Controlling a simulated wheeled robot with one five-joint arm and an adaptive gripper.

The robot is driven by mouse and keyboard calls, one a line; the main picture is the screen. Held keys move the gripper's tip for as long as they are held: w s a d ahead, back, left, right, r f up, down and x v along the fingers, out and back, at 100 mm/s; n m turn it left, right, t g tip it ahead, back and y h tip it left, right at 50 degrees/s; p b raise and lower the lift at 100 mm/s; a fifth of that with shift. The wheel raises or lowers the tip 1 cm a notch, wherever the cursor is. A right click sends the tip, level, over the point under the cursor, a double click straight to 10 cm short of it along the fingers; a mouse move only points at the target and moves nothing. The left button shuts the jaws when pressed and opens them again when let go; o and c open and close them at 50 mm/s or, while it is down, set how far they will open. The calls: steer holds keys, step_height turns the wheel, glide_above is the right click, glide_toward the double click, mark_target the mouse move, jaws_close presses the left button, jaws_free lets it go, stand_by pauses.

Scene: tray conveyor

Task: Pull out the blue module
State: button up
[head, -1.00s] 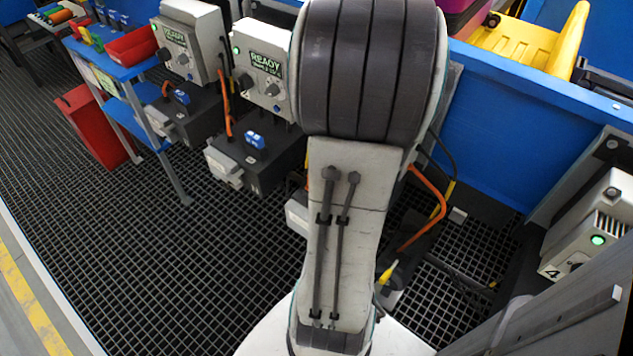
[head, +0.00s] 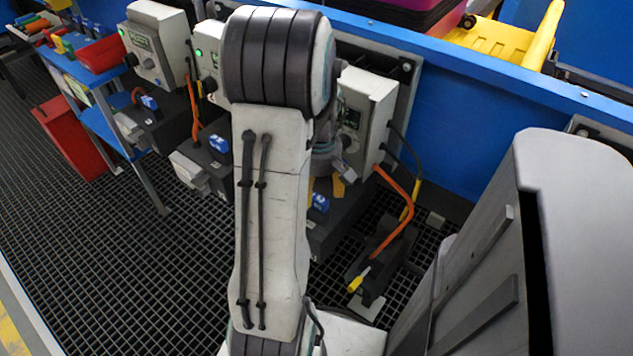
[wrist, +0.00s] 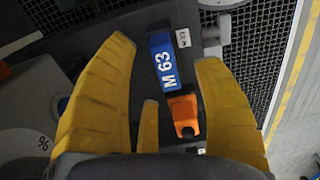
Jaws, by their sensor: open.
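The blue module (wrist: 163,62), marked "M 63" in white, sits in a dark housing and lies between my yellow fingers in the wrist view. My gripper (wrist: 163,50) is open around it from above, with a gap on both sides; whether the fingers reach down to its level I cannot tell. In the head view a blue module (head: 320,203) shows just below my gripper (head: 334,187), on the dark base (head: 335,225) of the third station. My arm hides part of that station. An orange block (wrist: 184,116) with a dark spot sits close to the module, on the palm side.
Two similar stations to the left carry their own blue modules (head: 219,144) (head: 149,102). An orange cable (head: 401,190) hangs right of the third station, above a yellow-tipped connector (head: 357,281). A blue conveyor wall (head: 450,130) stands behind. The grated floor in front is clear.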

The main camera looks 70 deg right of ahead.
mark_target(319, 195)
steer(key=shift+f+b, duration=0.4)
steer(key=shift+f, duration=1.5)
steer(key=shift+c, duration=0.2)
jaws_close()
steer(key=shift+r, duration=0.25)
steer(key=shift+r+p, duration=0.35)
steer(key=shift+p, duration=0.15)
steer(key=shift+r+p, duration=1.7)
steer(key=shift+r, duration=0.4)
steer(key=shift+r+p, duration=1.6)
steer(key=shift+r, duration=0.35)
